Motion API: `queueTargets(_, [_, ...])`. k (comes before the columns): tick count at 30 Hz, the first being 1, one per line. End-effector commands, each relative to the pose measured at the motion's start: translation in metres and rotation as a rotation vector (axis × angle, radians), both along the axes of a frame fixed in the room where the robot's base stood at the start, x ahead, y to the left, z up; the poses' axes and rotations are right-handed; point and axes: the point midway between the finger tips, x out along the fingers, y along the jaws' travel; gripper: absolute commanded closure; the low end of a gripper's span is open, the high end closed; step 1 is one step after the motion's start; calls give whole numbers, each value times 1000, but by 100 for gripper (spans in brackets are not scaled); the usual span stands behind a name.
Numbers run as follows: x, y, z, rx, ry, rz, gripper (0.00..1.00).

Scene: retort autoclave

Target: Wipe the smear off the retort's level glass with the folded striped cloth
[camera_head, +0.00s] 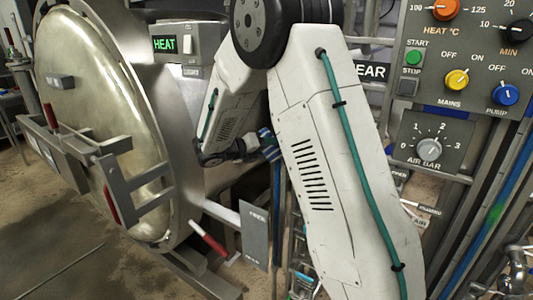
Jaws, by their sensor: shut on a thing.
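My gripper (249,149) is small and dark in the middle of the view, at the end of my white arm. It is shut on the folded striped cloth (268,144), a small blue and white patch partly hidden behind my nearer arm link. The retort's level glass and its smear cannot be made out for sure. A thin blue upright tube (276,205) shows just below the cloth, partly hidden by my arm. I cannot tell whether the cloth touches it.
The retort's round metal door (90,110) with red-handled bars fills the left. A HEAT sign box (185,48) stands above my gripper. A control panel (465,60) with knobs and an air dial panel (432,142) are on the right. A grey plate (254,235) hangs below my gripper.

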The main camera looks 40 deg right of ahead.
Motion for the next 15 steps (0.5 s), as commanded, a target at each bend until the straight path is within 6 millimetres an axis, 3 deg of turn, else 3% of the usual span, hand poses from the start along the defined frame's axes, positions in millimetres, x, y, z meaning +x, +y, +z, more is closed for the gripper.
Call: queueTargets(15, [-36,-10,1,-1,0,-1,63])
